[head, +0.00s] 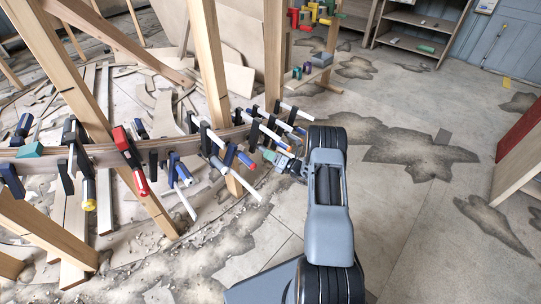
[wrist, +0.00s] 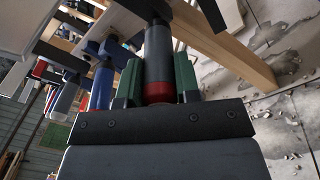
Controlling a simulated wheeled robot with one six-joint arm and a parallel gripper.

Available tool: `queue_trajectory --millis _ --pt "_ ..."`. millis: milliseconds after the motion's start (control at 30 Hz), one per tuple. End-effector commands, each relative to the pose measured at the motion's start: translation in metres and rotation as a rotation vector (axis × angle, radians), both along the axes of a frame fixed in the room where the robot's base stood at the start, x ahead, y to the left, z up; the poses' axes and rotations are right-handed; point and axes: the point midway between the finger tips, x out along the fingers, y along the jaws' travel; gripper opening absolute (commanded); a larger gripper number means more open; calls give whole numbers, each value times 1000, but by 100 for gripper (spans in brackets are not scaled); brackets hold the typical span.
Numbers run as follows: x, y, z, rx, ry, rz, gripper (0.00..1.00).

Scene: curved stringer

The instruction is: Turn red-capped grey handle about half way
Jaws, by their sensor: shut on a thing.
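The grey handle (wrist: 159,52) stands upright in the middle of the wrist view. Its red cap (wrist: 159,91) is at the near end, close to the dark front plate of my gripper. My gripper (wrist: 157,80) has one green-padded finger on each side of the handle and is shut on it near the cap. In the head view my gripper (head: 278,157) reaches in from the right to the right-hand part of the clamped curved wooden stringer (head: 105,151). There the handle is too small and covered to make out clearly.
Several clamps crowd the stringer, with white bars (head: 255,188) sticking out near my gripper. A blue handle (wrist: 102,86) is close on the left in the wrist view. Wooden posts (head: 210,60) stand behind. The floor (head: 400,200) to the right is clear.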

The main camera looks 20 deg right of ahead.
Motion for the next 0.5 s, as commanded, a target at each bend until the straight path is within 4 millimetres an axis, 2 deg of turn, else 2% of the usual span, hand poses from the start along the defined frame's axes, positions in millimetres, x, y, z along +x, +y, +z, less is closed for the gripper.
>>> queue_trajectory --millis 500 --pt "0 -1 0 397 197 68 7"
